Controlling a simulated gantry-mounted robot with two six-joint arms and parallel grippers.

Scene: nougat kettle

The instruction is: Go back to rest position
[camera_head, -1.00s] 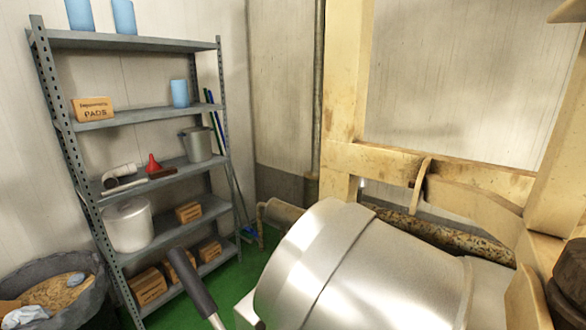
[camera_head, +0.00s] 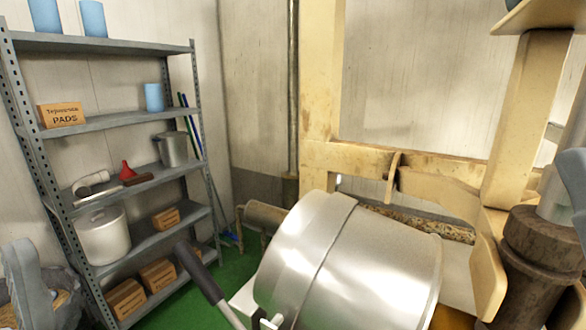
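The metal kettle (camera_head: 350,262) lies tilted in the lower middle of the head view, in front of a worn cream-coloured frame (camera_head: 400,165). A dark-handled lever (camera_head: 198,268) sticks up to its left. Neither gripper can be made out. A grey-blue rounded part at the lower left edge and another at the right edge look like links of my arms, with their ends out of the picture. Whether either gripper holds something is hidden.
A grey metal shelf (camera_head: 120,122) with boxes, pots and blue containers stands at the left. A bin is partly hidden at the lower left. A dark brown cylindrical post (camera_head: 540,250) stands right of the kettle. Green floor (camera_head: 235,262) shows between shelf and kettle.

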